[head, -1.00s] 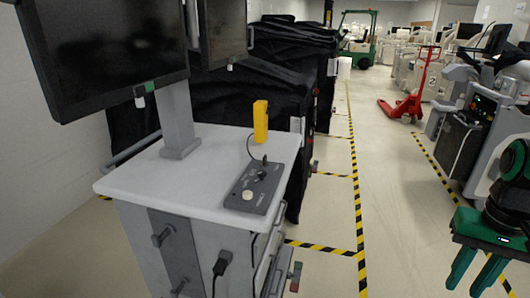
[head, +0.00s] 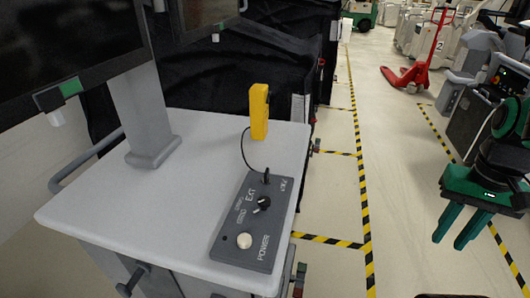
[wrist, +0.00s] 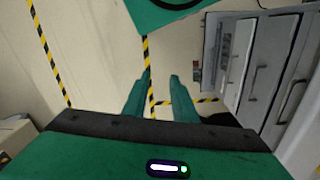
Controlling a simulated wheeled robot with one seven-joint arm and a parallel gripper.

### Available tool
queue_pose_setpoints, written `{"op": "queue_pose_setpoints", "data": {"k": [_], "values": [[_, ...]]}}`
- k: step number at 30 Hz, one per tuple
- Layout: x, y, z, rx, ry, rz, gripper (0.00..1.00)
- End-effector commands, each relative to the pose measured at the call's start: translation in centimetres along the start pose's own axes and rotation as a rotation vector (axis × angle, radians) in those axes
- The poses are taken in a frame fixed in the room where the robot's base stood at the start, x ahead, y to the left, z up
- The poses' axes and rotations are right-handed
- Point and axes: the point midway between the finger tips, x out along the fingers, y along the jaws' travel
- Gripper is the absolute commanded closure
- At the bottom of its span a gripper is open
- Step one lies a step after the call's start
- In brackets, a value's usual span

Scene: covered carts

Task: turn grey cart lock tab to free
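The grey cart (head: 200,180) stands at the left in the head view, with a light grey top. A small tab (head: 300,276) with green and red patches sticks out low on its right side; I take it for the lock tab. Its exact turn is too small to tell. In the wrist view the cart's drawer side (wrist: 262,70) is at the right, and a small part like the tab (wrist: 197,72) shows beside it. My green gripper (head: 454,240) hangs to the right of the cart, fingers down, apart and empty. It also shows in the wrist view (wrist: 160,78).
A control panel (head: 248,222) and a yellow handset (head: 259,112) are on the cart top, below monitors. Black-covered carts (head: 275,70) stand behind. Yellow-black tape (head: 363,200) marks the floor. A red pallet jack (head: 408,75) is farther off. The aisle between is clear.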

Motion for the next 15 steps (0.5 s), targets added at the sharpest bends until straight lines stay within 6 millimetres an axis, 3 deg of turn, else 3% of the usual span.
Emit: {"op": "queue_pose_setpoints", "data": {"k": [12,15], "values": [[0.0,0.0,0.0,0.0,0.0,0.0,0.75],[-1.0,0.0,0.5,-0.007,0.014,-0.007,0.75]]}}
